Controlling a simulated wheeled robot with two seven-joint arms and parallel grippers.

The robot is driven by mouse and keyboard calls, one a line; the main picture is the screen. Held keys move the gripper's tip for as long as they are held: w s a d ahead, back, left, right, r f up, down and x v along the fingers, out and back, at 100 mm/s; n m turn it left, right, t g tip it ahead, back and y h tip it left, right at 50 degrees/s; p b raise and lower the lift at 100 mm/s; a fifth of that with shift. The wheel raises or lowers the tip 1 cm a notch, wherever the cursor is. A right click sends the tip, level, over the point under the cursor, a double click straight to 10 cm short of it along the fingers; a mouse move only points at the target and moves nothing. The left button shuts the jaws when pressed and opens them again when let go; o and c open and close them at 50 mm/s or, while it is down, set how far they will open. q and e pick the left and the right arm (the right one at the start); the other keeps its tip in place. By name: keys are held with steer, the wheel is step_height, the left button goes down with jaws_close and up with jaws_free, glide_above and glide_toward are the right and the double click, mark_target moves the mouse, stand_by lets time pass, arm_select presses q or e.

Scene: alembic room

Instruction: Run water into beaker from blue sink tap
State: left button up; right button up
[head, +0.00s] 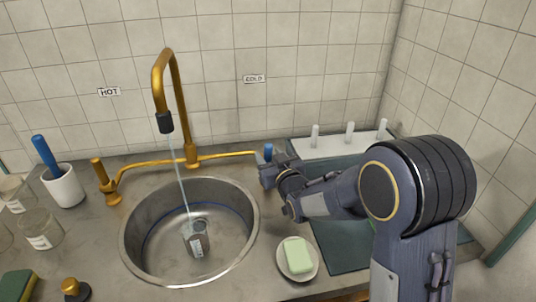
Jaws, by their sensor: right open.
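A brass tap (178,90) with a dark nozzle arches over the round steel sink (131,256). A thin stream of water (182,178) falls from it toward a clear beaker (196,242) with a white label, standing in the sink. The water level inside it is too small to tell. The blue tap handle (268,150) is at the right end of the brass pipe, below the COLD sign. My right gripper (268,172) is open beside the blue handle, just in front of it; I cannot tell if they touch. My left gripper is not in view.
A soap dish with green soap (298,255) sits right of the sink. A white pot with a blue-handled tool (63,187) and labelled glass jars (41,229) stand at left. A drying rack with white pegs (349,133) is behind my right arm.

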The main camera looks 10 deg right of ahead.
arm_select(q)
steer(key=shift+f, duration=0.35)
arm_select(e)
steer(key=v, duration=0.6)
steer(key=shift+s, duration=0.15)
arm_select(q)
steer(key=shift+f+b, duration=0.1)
steer(key=shift+b, duration=0.25)
arm_select(e)
steer(key=shift+d+f, duration=0.1)
steer(key=shift+f, duration=0.05)
